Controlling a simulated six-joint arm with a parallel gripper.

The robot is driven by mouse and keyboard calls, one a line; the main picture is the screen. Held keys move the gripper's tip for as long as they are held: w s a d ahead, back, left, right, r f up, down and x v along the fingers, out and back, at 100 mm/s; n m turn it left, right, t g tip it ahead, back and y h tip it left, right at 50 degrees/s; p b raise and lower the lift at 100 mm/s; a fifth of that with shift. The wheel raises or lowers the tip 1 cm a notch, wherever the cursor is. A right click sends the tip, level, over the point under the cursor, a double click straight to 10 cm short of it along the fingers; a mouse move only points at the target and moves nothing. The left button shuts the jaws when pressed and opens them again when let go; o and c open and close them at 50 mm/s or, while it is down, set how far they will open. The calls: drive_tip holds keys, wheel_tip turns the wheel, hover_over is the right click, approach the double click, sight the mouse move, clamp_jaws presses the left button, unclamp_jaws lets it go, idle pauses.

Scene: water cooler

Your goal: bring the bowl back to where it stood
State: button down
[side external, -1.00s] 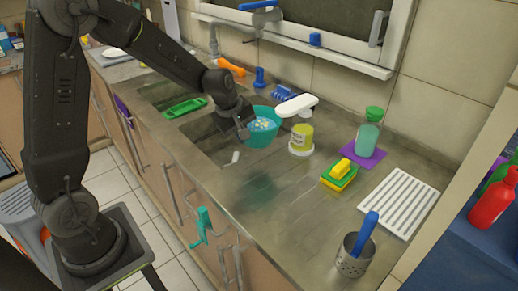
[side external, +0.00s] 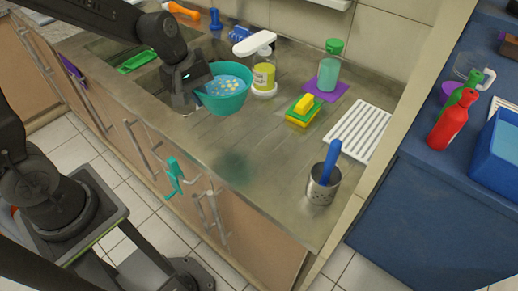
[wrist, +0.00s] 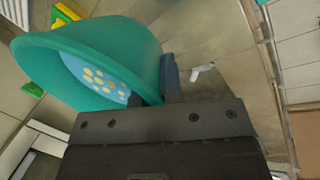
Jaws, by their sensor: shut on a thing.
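My gripper (side external: 199,94) is shut on the bowl's left rim in the side view. In the wrist view the bowl (wrist: 100,65) fills the upper left, and one blue-grey finger (wrist: 170,78) lies against its wall; the other finger is hidden. A dark greenish patch (side external: 234,166) shows on the bare counter (side external: 275,150) toward the front.
A sponge stack (side external: 303,110), soap bottle (side external: 329,73), white drying rack (side external: 358,132) and metal utensil holder (side external: 323,185) are to the right.

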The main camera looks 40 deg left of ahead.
drive_tip(key=d+f, duration=0.2)
drive_tip(key=d, duration=0.1)
drive_tip(key=d+f, duration=0.2)
drive_tip(key=d, duration=0.2)
drive_tip(key=w+d+f, duration=0.1)
drive_tip(key=d+f, duration=0.1)
drive_tip(key=d, duration=0.2)
drive_tip(key=shift+d+f, duration=0.25)
drive_tip(key=shift+f, duration=0.1)
drive_tip(key=shift+d+f, duration=0.1)
drive_tip(key=shift+f, duration=1.95)
drive_tip(key=shift+f, duration=0.1)
drive_tip(key=c, duration=1.3)
unclamp_jaws()
drive_tip(key=shift+f, duration=0.1)
